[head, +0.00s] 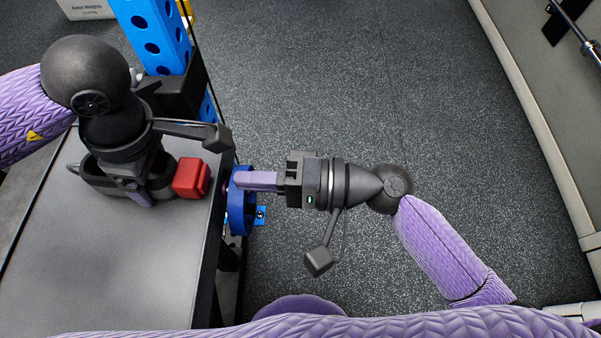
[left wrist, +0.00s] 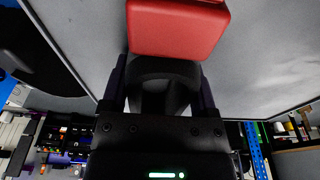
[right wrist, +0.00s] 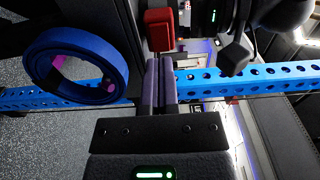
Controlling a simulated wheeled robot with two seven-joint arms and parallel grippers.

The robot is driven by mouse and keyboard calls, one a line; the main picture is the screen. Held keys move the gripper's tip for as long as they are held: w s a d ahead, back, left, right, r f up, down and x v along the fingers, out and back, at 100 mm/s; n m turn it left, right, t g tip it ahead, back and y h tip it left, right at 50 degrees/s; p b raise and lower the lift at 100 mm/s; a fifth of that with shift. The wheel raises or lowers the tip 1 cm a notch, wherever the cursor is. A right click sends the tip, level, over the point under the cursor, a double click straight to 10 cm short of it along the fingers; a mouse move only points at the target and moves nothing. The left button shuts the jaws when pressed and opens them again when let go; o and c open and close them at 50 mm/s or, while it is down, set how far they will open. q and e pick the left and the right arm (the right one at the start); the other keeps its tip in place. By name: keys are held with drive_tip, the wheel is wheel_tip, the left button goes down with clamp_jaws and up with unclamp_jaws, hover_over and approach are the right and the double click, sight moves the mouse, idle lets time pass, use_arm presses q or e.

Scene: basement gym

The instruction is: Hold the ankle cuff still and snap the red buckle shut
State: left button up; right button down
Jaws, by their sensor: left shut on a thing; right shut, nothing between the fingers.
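The black ankle cuff (head: 94,182) sits on the grey table near its right edge. Its red buckle (head: 191,178) sticks out on the right side of the cuff; it shows large in the left wrist view (left wrist: 178,30). My left gripper (head: 140,194) points down and is shut on the cuff's black part (left wrist: 165,72), close beside the buckle. My right gripper (head: 240,180) is shut and empty, pointing left just beyond the table's edge, apart from the buckle. In the right wrist view, the red buckle (right wrist: 160,30) lies ahead of its fingertips. Whether the buckle is latched cannot be told.
A blue ring (head: 241,218) is beside the table's right edge, below my right fingers; it also shows in the right wrist view (right wrist: 35,75). A blue perforated post (head: 150,35) stands behind the table. The table front (head: 110,280) is clear.

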drive_tip(key=s+d, duration=0.1)
drive_tip(key=d, duration=0.9)
drive_tip(key=shift+s, duration=0.15)
use_arm(q)
drive_tip(key=o, duration=1.3)
drive_tip(key=shift+c, duration=0.2)
